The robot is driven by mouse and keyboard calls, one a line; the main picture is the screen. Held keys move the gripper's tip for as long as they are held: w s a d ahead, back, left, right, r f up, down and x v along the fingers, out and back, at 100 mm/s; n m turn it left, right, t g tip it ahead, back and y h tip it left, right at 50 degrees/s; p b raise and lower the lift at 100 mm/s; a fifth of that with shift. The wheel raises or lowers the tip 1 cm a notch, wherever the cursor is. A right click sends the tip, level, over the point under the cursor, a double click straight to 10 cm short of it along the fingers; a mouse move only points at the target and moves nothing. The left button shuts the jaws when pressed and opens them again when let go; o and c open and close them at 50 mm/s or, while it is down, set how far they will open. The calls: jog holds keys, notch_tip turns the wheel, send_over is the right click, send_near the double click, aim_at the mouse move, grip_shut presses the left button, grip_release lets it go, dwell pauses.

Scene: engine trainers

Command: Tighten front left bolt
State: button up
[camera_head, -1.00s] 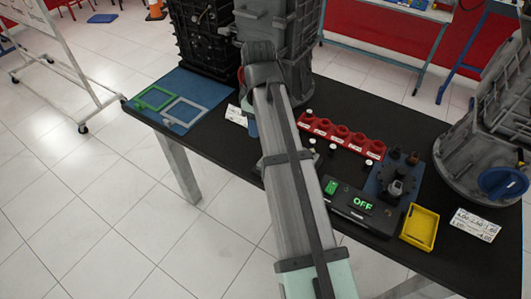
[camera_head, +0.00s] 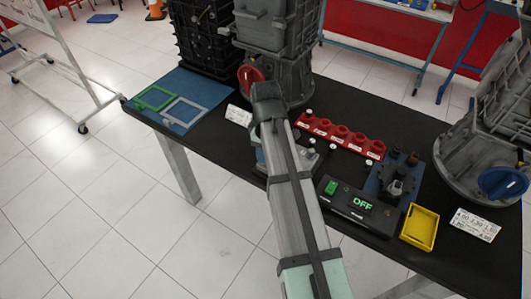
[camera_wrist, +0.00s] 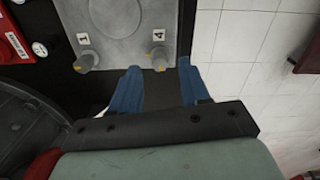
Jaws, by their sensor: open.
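In the wrist view a grey plate (camera_wrist: 125,30) carries two upright bolts with yellow marks. One bolt (camera_wrist: 86,61) stands by the label 1, the other bolt (camera_wrist: 159,61) by the label 4. My gripper (camera_wrist: 160,67) is open, its two blue fingers apart and empty. The bolt by label 4 lies between the fingertip lines, just ahead of them; I cannot tell whether they touch. In the head view the bolt plate (camera_head: 312,153) is partly hidden behind my arm, and my gripper is hidden there. Which bolt is front left is not marked.
A red socket rack (camera_head: 340,135) stands behind the plate. A control box (camera_head: 350,207) reading OFF and a yellow tray (camera_head: 420,228) lie to the right. A large grey engine casing with a red knob (camera_head: 249,77) stands close behind my arm. Green and grey frames lie left.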

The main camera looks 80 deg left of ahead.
jog(key=shift+f, duration=1.15)
grip_shut()
